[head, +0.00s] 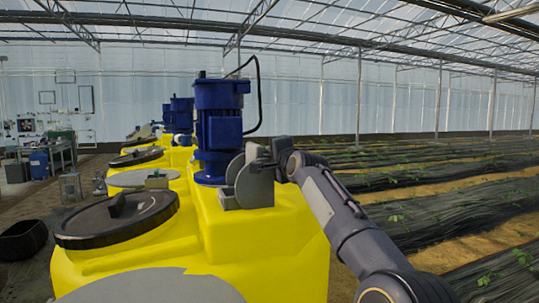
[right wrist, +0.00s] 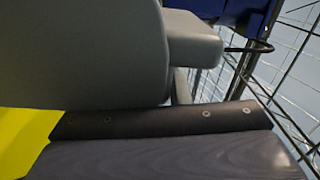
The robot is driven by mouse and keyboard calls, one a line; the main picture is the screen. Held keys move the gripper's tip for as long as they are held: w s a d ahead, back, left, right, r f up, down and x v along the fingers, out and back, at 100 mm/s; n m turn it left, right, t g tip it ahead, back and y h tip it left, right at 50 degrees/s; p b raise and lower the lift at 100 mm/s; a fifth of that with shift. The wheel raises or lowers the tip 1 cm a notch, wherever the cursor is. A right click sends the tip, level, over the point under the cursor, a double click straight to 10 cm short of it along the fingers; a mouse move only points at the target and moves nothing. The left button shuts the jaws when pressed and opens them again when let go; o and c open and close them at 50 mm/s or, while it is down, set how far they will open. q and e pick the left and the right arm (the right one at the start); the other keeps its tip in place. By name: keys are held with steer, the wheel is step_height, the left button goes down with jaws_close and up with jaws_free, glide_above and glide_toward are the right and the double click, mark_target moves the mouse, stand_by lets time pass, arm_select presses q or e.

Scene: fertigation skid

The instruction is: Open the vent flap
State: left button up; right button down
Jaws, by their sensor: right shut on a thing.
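The vent flap (head: 254,187) is a grey rounded plate standing upright on a grey block on top of the nearest yellow tank. In the right wrist view it is a large grey plate (right wrist: 80,55) filling the upper left. My right gripper (head: 264,162), its arm coming in from the right, is shut on the flap by its upper edge. The gripper hides part of the flap and the exact contact is hard to see. My left gripper is in no view.
A blue motor (head: 219,130) stands on the tank close to the flap. A black round lid (head: 118,216) lies on the yellow tank (head: 275,255) to the left. More tanks run back behind. Planted rows (head: 440,215) lie to the right.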

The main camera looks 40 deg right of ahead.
steer(key=shift+d+f, duration=0.15)
steer(key=shift+f, duration=0.1)
steer(key=c, duration=1.8)
jaws_free()
steer(key=o, duration=0.4)
steer(key=shift+r, duration=0.1)
steer(key=shift+s, duration=0.1)
steer(key=shift+s+a, duration=0.2)
steer(key=b+v, duration=0.3)
steer(key=v, duration=0.4)
